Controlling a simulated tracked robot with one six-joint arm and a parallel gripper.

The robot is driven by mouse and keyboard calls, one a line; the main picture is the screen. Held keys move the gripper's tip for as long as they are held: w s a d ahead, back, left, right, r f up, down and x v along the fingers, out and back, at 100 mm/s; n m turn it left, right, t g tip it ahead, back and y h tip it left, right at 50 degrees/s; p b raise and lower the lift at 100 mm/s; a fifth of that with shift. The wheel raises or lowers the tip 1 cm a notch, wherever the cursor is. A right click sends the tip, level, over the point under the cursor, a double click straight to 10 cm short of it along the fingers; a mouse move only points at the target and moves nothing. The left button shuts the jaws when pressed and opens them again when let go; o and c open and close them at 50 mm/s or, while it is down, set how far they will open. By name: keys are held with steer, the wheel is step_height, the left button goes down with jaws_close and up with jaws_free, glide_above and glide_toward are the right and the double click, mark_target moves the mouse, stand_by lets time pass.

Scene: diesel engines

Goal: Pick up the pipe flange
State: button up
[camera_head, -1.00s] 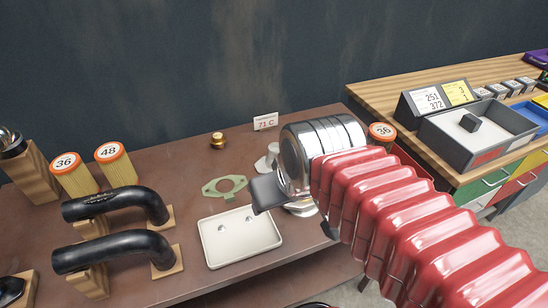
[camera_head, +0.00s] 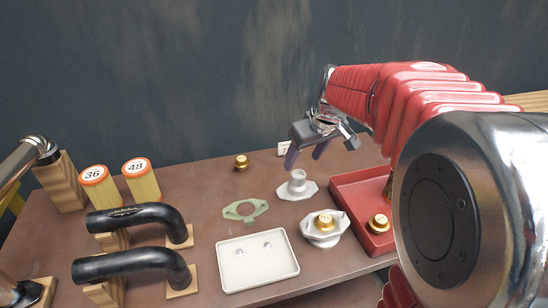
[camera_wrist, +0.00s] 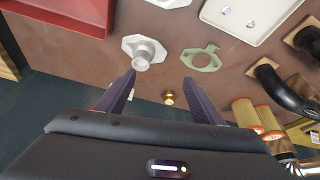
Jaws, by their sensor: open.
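The pipe flange (camera_head: 298,187) is a pale grey plate with a short round pipe stub. It lies on the brown table, right of a green gasket (camera_head: 240,210). My gripper (camera_head: 306,156) is open and empty, above and behind the flange, with its fingers pointing down. In the wrist view the flange (camera_wrist: 143,51) lies beyond the left fingertip, apart from the fingers (camera_wrist: 159,80). The green gasket (camera_wrist: 202,58) shows beyond the right fingertip.
A second grey part (camera_head: 318,240) with a brass fitting stands in front of the flange. A red tray (camera_head: 345,190) is to the right. A white tray (camera_head: 228,272), black hoses (camera_head: 140,217) and orange-topped filters (camera_head: 140,182) are to the left. A brass fitting (camera_head: 241,162) sits behind the gasket.

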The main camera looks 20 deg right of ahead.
glide_toward(299, 174)
step_height(299, 174, up, 3)
steer(key=shift+s+d+f+n, duration=0.1)
steer(key=shift+s+d+n, duration=0.2)
steer(key=shift+x, duration=4.3)
steer(key=shift+s+a+f, duration=0.1)
steer(key=shift+s+a, duration=0.05)
steer(key=shift+x, duration=2.55)
steer(key=shift+s+a, duration=0.1)
steer(key=shift+s, duration=0.05)
jaws_close()
